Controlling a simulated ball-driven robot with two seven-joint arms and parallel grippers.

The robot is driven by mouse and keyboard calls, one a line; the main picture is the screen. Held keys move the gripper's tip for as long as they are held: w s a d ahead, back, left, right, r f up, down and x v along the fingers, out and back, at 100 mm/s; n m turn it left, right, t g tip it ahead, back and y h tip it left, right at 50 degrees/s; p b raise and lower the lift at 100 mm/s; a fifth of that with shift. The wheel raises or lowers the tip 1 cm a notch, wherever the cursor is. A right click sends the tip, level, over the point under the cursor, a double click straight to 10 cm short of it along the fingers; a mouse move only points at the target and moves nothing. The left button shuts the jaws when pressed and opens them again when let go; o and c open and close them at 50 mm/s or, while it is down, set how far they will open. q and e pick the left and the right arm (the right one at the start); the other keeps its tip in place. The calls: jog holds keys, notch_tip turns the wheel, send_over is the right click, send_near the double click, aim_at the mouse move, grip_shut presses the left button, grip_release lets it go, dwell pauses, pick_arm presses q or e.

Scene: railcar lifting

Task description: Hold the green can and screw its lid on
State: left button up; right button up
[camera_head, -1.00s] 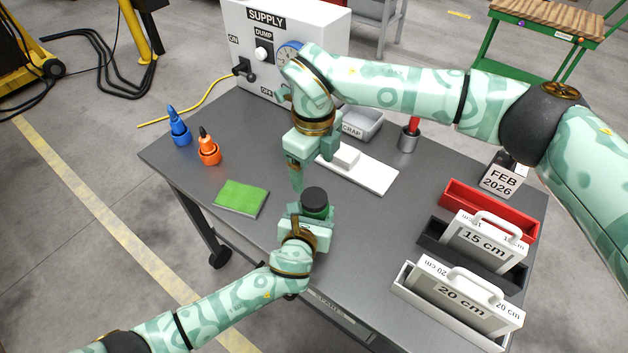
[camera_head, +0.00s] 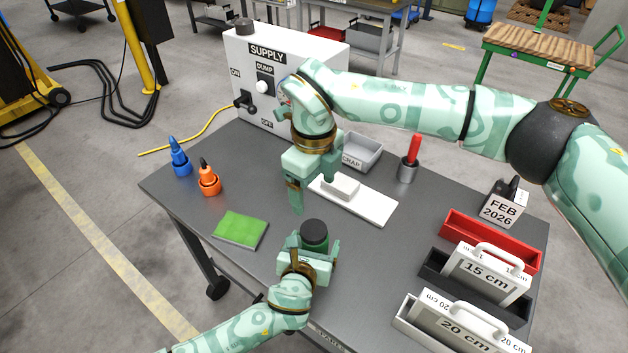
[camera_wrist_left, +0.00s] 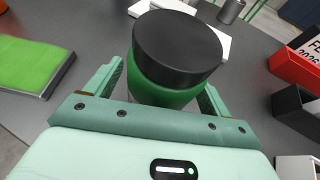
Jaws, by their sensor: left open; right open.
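The green can (camera_wrist_left: 160,95) stands upright between the fingers of my left gripper (camera_head: 311,250) on the grey table. A black lid (camera_head: 314,233) sits on top of the can. The left wrist view shows the lid (camera_wrist_left: 178,48) large; whether it is screwed tight cannot be told. My left gripper (camera_wrist_left: 158,88) is open, with a finger on each side of the can. My right gripper (camera_head: 314,190) is open and empty, pointing down above and just behind the lid. The lid and left gripper hide much of the can in the head view.
A green pad (camera_head: 240,229), orange bottle (camera_head: 209,182) and blue bottle (camera_head: 179,160) are left. A white board (camera_head: 375,207), scrap bin (camera_head: 360,152) and supply box (camera_head: 325,62) are behind. Red (camera_head: 475,232), black (camera_head: 440,267) and white (camera_head: 415,325) trays fill the right.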

pick_arm(q)
jog(key=p+v, duration=0.3)
jog(key=v, duration=1.3)
jog(key=shift+p, duration=0.35)
